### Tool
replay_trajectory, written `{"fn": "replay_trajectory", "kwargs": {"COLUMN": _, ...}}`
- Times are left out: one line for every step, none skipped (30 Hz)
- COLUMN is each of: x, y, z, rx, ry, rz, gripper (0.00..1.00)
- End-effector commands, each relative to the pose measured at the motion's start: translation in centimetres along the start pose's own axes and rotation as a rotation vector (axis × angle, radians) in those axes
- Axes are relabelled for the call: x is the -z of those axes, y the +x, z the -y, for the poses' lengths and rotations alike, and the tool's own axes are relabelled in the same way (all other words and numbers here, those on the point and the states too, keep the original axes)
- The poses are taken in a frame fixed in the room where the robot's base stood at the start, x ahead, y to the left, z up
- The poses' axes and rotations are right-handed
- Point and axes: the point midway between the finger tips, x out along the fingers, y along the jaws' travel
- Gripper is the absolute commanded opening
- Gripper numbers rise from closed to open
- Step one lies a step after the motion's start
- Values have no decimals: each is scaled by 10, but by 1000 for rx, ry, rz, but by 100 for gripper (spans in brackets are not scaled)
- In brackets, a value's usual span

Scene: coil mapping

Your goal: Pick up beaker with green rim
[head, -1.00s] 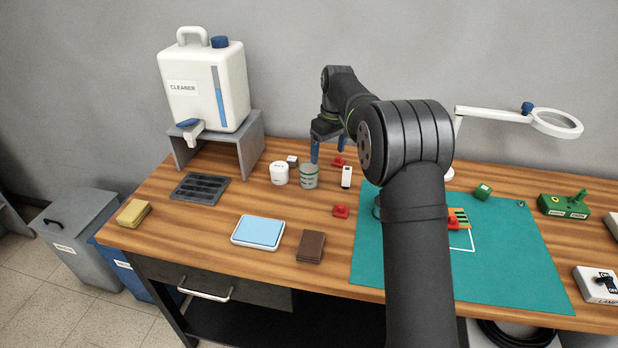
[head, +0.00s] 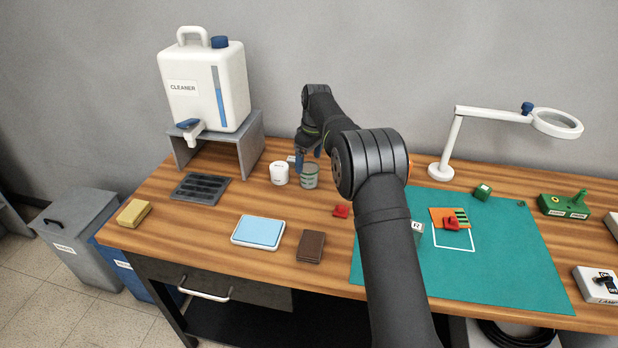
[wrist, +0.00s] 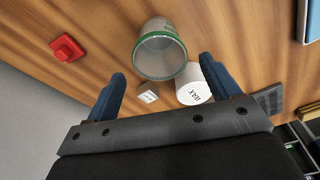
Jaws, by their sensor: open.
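The beaker with the green rim (head: 309,177) stands upright on the wooden bench, just right of the white wax pot (head: 279,173). In the wrist view the clear beaker (wrist: 160,52) lies ahead of my gripper (wrist: 163,78), roughly between the lines of its two blue fingers. My gripper (head: 309,158) is open and empty, behind and slightly above the beaker in the head view. Whether the fingers touch the beaker cannot be told. The wax pot (wrist: 194,84) shows close by the right finger in the wrist view.
A small white block (wrist: 147,93) sits near the beaker, and a red piece (wrist: 66,48) is to the left. The cleaner jug (head: 203,85) stands on a grey stand (head: 247,147) at the back left. A magnifier lamp (head: 440,170) is to the right.

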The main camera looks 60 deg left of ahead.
Motion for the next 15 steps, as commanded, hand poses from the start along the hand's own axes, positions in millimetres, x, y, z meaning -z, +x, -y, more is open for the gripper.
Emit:
{"fn": "replay_trajectory", "kwargs": {"x": 0, "y": 8, "z": 0, "rx": 1, "ry": 0, "rz": 1, "gripper": 81}}
{"fn": "replay_trajectory", "kwargs": {"x": 0, "y": 11, "z": 0, "rx": 1, "ry": 0, "rz": 1, "gripper": 81}}
{"fn": "replay_trajectory", "kwargs": {"x": 0, "y": 14, "z": 0, "rx": 1, "ry": 0, "rz": 1, "gripper": 81}}
{"fn": "replay_trajectory", "kwargs": {"x": 0, "y": 16, "z": 0, "rx": 0, "ry": 0, "rz": 0, "gripper": 81}}
{"fn": "replay_trajectory", "kwargs": {"x": 0, "y": 17, "z": 0, "rx": 0, "ry": 0, "rz": 0, "gripper": 81}}
{"fn": "replay_trajectory", "kwargs": {"x": 0, "y": 19, "z": 0, "rx": -1, "ry": 0, "rz": -1, "gripper": 81}}
{"fn": "replay_trajectory", "kwargs": {"x": 0, "y": 20, "z": 0, "rx": -1, "ry": 0, "rz": -1, "gripper": 81}}
{"fn": "replay_trajectory", "kwargs": {"x": -1, "y": 23, "z": 0, "rx": 0, "ry": 0, "rz": 0, "gripper": 81}}
{"fn": "replay_trajectory", "kwargs": {"x": -3, "y": 27, "z": 0, "rx": 1, "ry": 1, "rz": 1, "gripper": 81}}
{"fn": "replay_trajectory", "kwargs": {"x": -4, "y": 32, "z": 1, "rx": 2, "ry": 1, "rz": 2, "gripper": 81}}
{"fn": "replay_trajectory", "kwargs": {"x": -5, "y": 36, "z": 1, "rx": 1, "ry": 1, "rz": 1, "gripper": 81}}
{"fn": "replay_trajectory", "kwargs": {"x": -7, "y": 42, "z": 1, "rx": 2, "ry": 1, "rz": 2, "gripper": 81}}
{"fn": "replay_trajectory", "kwargs": {"x": -9, "y": 47, "z": 2, "rx": 2, "ry": 1, "rz": 2, "gripper": 81}}
{"fn": "replay_trajectory", "kwargs": {"x": -10, "y": 52, "z": 2, "rx": 1, "ry": 1, "rz": 1, "gripper": 81}}
{"fn": "replay_trajectory", "kwargs": {"x": -9, "y": 58, "z": 2, "rx": 1, "ry": 0, "rz": 1, "gripper": 81}}
